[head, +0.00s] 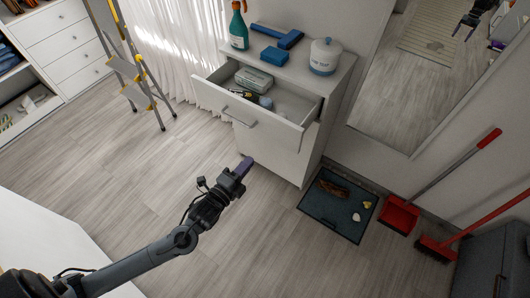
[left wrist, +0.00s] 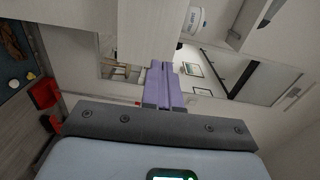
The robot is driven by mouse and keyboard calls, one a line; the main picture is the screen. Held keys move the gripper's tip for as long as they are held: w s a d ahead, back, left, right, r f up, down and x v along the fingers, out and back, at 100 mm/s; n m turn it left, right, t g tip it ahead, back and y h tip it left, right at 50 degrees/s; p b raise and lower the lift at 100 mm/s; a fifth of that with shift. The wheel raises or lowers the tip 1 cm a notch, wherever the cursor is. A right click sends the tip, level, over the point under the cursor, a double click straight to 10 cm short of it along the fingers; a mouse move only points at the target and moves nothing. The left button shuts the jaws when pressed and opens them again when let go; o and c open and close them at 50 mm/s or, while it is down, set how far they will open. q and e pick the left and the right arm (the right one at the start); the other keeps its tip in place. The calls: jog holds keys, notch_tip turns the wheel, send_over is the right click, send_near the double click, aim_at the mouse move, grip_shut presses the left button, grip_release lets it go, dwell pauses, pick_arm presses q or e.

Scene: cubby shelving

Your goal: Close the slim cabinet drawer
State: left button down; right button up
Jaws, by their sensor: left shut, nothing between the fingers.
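The slim white cabinet (head: 280,155) stands against the wall. Its top drawer (head: 262,121) is pulled out, with a grey bar handle (head: 239,117) on its front. The drawer holds a pale box (head: 253,80), a yellow-and-black item and a few small things. My left gripper (head: 245,166) is in front of the cabinet, lower in the picture than the drawer front, and appears apart from it. Its purple fingers (left wrist: 161,85) are shut together and empty in the left wrist view. My right gripper is not directly in view.
On the cabinet top stand a spray bottle (head: 238,28), a blue brush (head: 277,44), a blue sponge (head: 274,56) and a white canister (head: 324,57). A stepladder (head: 136,75) stands left. A dark mat (head: 338,205) and red dustpan (head: 399,214) lie right. Floor left of the arm is clear.

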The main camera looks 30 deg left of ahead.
pick_arm(q)
notch_tip(320, 180, down, 3)
jog(key=b, duration=0.8)
send_near(277, 133)
jog(key=w, duration=0.5)
jog(key=shift+w+f, duration=0.15)
jog(key=shift+w, duration=0.05)
jog(key=shift+w+d, duration=0.1)
jog(key=shift+w, duration=0.65)
pick_arm(e)
notch_tip(277, 133, down, 10)
